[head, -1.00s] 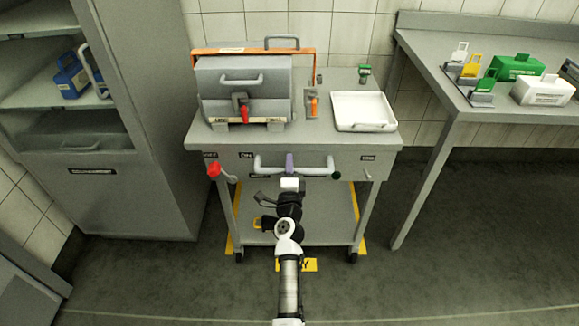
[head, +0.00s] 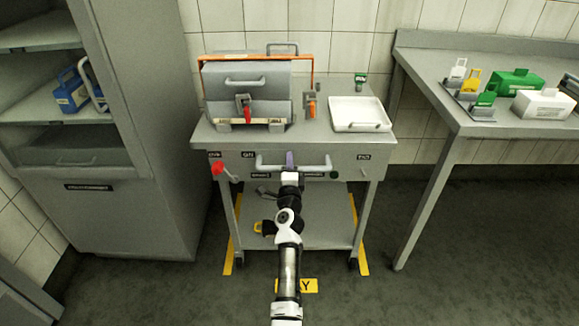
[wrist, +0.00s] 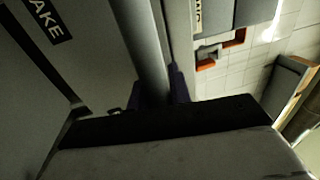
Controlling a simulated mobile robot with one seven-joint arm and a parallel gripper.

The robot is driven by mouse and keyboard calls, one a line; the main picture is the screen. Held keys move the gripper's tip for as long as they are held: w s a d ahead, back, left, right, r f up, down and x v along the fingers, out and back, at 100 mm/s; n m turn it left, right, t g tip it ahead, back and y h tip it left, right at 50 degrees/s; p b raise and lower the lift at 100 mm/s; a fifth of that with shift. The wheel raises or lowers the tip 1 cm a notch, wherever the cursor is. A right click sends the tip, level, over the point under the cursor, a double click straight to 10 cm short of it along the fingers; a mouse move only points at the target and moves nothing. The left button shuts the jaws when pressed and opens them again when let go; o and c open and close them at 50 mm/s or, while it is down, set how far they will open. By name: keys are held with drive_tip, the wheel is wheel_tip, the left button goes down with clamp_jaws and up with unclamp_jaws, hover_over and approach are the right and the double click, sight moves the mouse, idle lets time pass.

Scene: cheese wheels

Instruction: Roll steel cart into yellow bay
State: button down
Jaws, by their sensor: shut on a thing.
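The steel cart (head: 220,142) stands upright against the tiled back wall, with a lower shelf and wheels. My gripper (head: 290,160) is shut on the pale bar handle (head: 262,164) at the cart's front. In the wrist view the grey handle bar (wrist: 140,45) runs between the purple fingers (wrist: 172,88). The yellow bay shows as a tape line on the left (head: 232,262) and one on the right (head: 361,262), with a yellow floor label (head: 310,286) in front. The front wheels stand between the two lines, a little behind their near ends.
On the cart are a grey machine (head: 246,92) with an orange frame and a white tray (head: 360,115). A red-knobbed lever (head: 218,168) sticks out at its front left. A grey cabinet (head: 120,220) stands left and a table (head: 440,110) right, with floor gaps between.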

drive_tip(key=shift+r, duration=0.1)
drive_tip(key=c, duration=1.3)
unclamp_jaws()
drive_tip(key=shift+w, duration=0.1)
drive_tip(key=shift+f, duration=0.2)
drive_tip(key=s+f+p, duration=0.1)
drive_tip(key=s+f, duration=0.1)
drive_tip(key=s, duration=1.1)
drive_tip(key=shift+s+f, duration=0.25)
drive_tip(key=shift+s, duration=0.05)
